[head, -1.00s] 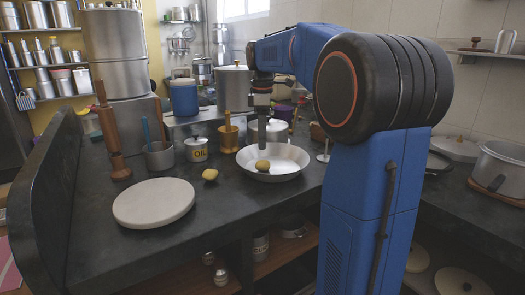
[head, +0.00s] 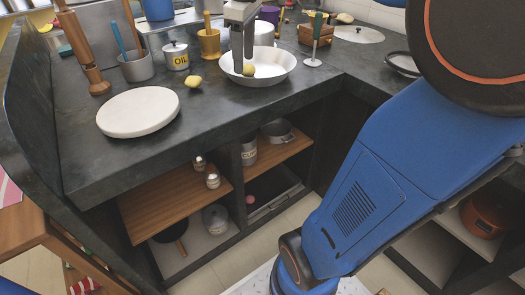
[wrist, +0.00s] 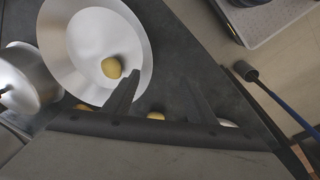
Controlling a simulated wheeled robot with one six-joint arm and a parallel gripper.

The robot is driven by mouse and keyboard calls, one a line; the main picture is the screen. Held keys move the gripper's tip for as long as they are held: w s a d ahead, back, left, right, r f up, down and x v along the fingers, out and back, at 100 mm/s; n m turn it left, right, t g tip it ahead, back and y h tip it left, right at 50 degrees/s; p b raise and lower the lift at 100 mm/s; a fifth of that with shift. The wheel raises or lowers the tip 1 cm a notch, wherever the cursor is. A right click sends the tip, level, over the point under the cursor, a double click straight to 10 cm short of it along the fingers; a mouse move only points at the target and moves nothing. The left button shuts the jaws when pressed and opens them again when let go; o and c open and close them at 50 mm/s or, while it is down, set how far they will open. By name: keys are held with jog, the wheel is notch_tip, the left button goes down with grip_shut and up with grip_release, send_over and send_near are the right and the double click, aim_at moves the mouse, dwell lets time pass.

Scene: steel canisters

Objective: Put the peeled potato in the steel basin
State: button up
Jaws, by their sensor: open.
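The wide steel basin (head: 285,72) stands on the dark counter, and it also shows in the wrist view (wrist: 75,45). A yellow-brown potato (head: 249,70) lies inside it, and it also shows in the wrist view (wrist: 111,68). A second yellowish potato (head: 193,81) lies on the bare counter left of the basin. I cannot tell for sure which one is peeled. My gripper (head: 243,62) is open and empty over the basin's left part, its fingers pointing down close to the potato there. In the wrist view its fingers (wrist: 162,80) are spread apart.
A round pale board (head: 138,112) lies at the counter's front left. An OIL canister (head: 175,56), a grey cup (head: 137,66) and a brass mortar (head: 209,44) stand behind. A green-handled tool (head: 314,45) stands right of the basin. Shelves lie below the counter edge.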

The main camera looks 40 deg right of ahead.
jog(key=s+a+f+m+t, duration=0.1)
jog(key=s+a+f+m, duration=0.2)
jog(key=s+f, duration=0.5)
jog(key=s+a+f+m+t, duration=0.2)
jog(key=s+a+f+m, duration=0.2)
jog(key=s+f, duration=0.5)
jog(key=s, duration=0.2)
jog(key=shift+s+a, duration=0.4)
